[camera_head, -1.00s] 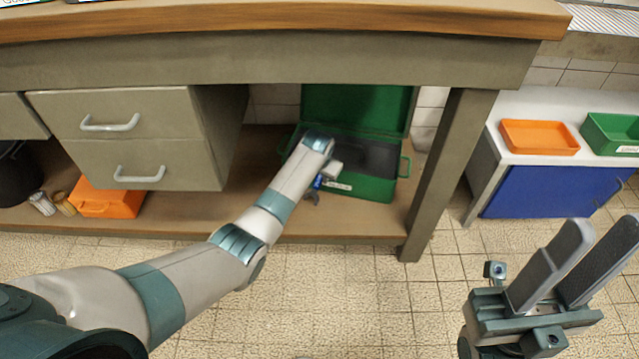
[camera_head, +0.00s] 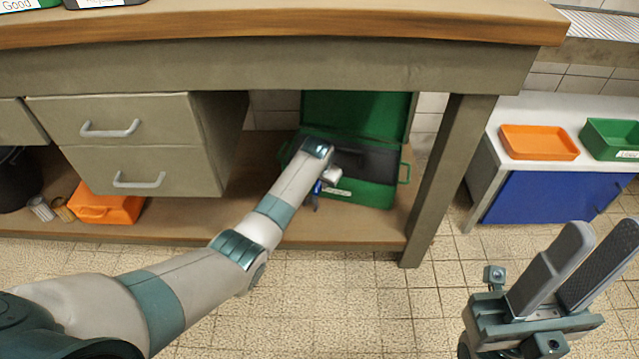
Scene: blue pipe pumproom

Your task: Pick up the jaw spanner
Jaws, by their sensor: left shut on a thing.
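My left arm reaches under the workbench to the open green toolbox (camera_head: 366,192). My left gripper (camera_head: 326,186) is at the box's front left edge, mostly hidden behind my own forearm and wrist. It is shut on a small blue and dark tool, which looks like the jaw spanner (camera_head: 316,190). Part of the tool shows below the wrist, in front of the box; the rest is hidden. My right gripper (camera_head: 592,232) is at the lower right, above the floor, with its two fingers apart and nothing between them.
The workbench top (camera_head: 280,22) overhangs the lower shelf, and a bench leg (camera_head: 448,180) stands right of the toolbox. A drawer unit (camera_head: 130,145) and an orange box (camera_head: 105,206) are at left. An orange tray (camera_head: 540,143) sits on a side cabinet at right. The tiled floor is clear.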

